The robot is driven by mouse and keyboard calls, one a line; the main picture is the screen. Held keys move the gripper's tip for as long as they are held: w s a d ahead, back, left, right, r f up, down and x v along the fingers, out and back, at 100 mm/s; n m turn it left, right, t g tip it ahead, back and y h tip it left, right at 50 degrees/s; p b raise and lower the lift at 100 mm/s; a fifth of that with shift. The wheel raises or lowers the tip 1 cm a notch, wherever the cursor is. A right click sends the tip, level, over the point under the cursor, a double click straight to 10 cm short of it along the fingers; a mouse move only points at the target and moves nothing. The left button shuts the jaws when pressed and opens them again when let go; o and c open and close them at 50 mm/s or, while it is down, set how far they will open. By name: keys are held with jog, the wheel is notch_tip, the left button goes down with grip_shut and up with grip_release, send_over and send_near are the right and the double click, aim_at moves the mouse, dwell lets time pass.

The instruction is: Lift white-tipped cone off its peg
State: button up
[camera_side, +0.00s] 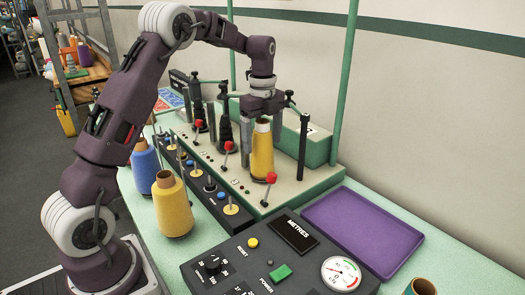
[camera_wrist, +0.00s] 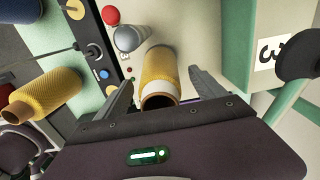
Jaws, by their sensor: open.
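The white-tipped cone (camera_side: 262,155) is yellow with a white band near its top. It stands upright on the machine's pale deck in the side view; its peg is hidden. In the wrist view the cone (camera_wrist: 158,68) points its open brown tube end at the camera, with the white band just below the rim. My gripper (camera_side: 264,112) is directly above the cone's top in the side view. In the wrist view my gripper (camera_wrist: 163,92) is open, with one finger on each side of the cone's tip. Gaps show between the fingers and the cone.
A yellow cone (camera_side: 173,208) and a blue cone (camera_side: 146,172) stand on the green table at left. Red-knobbed levers (camera_side: 271,178) rise close to the white-tipped cone. A purple tray (camera_side: 362,228) lies empty at right, behind the black control box (camera_side: 235,272).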

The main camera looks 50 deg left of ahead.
jog(key=c, duration=1.7)
jog(key=shift+c, duration=0.2)
jog(key=shift+r, duration=0.15)
